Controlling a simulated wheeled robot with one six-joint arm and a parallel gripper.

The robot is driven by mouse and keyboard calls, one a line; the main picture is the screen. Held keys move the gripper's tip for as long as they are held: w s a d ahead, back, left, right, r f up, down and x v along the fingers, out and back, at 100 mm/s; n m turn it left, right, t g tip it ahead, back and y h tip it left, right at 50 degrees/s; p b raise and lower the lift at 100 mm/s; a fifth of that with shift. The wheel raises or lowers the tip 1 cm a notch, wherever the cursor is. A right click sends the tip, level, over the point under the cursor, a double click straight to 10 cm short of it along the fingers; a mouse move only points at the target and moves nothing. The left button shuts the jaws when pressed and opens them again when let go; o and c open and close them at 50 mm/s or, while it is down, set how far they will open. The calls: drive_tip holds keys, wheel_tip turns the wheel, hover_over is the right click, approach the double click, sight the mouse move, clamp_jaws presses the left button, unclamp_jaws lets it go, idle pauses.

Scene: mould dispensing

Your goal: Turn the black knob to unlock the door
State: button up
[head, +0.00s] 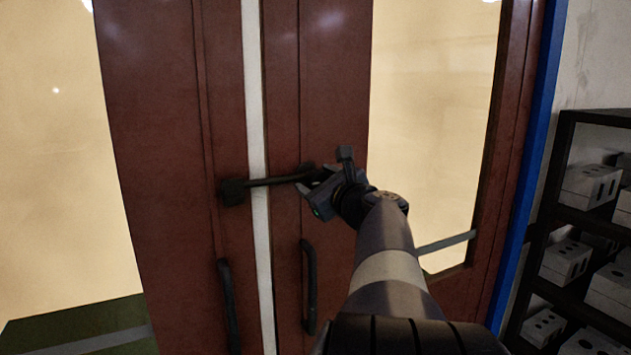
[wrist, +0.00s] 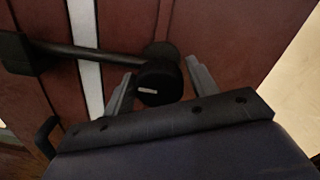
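The black knob (wrist: 158,82) is round with a small pale mark on its face. In the wrist view it sits between the two fingers of my gripper (wrist: 161,70), which are spread with a narrow gap showing at each side of it. The knob is at the right end of a black bar (head: 270,182) that lies level across the pale seam of the red-brown double door (head: 165,150). In the head view my gripper (head: 323,172) is at the bar's right end and hides most of the knob. I cannot tell whether either finger touches it.
Two black vertical handles, the left one (head: 229,305) and the right one (head: 309,287), are below the bar on either side of the seam. The door looks shut. A dark shelf (head: 560,160) with grey blocks stands at the right, past a blue frame post (head: 533,150).

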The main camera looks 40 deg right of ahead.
clamp_jaws()
idle(0.4)
